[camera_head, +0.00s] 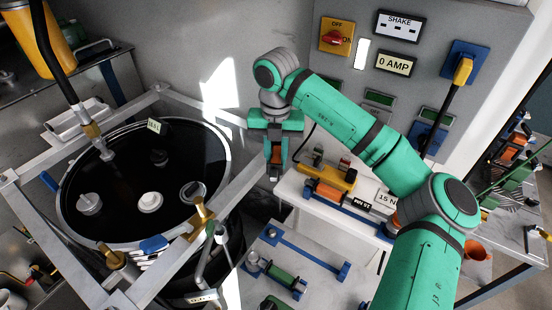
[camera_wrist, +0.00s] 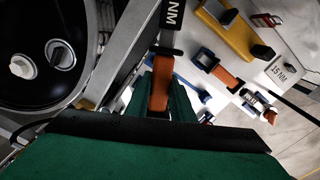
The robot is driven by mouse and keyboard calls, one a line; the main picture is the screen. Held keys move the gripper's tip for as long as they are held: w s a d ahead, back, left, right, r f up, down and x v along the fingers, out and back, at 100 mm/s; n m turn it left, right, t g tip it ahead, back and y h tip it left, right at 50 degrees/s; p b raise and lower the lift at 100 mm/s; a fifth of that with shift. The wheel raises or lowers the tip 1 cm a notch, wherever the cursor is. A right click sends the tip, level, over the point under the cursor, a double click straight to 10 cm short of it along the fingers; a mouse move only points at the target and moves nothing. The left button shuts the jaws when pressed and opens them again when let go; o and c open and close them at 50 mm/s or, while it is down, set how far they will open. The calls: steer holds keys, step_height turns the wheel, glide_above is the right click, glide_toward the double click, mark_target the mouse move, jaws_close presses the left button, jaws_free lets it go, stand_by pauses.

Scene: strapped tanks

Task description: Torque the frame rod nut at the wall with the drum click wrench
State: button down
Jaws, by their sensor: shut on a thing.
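My gripper (camera_head: 275,172) is shut on an orange-handled wrench, seen end-on and mostly hidden in the head view. In the wrist view its orange grip (camera_wrist: 160,85) sits between the fingers, and a black tag ending in "NM" (camera_wrist: 172,14) shows beyond it. The gripper hangs to the right of the black drum (camera_head: 120,190), above and beside the grey frame (camera_head: 255,178). The frame surrounds the drum. A brass fitting (camera_head: 201,211) stands on its near right side. The frame's far corner (camera_head: 160,89) is near the wall; I cannot make out a nut there.
A white shelf (camera_head: 290,187) right of the gripper carries a yellow tool (camera_head: 330,174), another orange-grip tool (camera_head: 327,191) and a "15 N" tag (camera_head: 387,198). A grey wall panel (camera_head: 345,85) with switches is behind.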

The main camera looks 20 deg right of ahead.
steer(key=shift+r, duration=0.15)
steer(key=shift+r, duration=1.9)
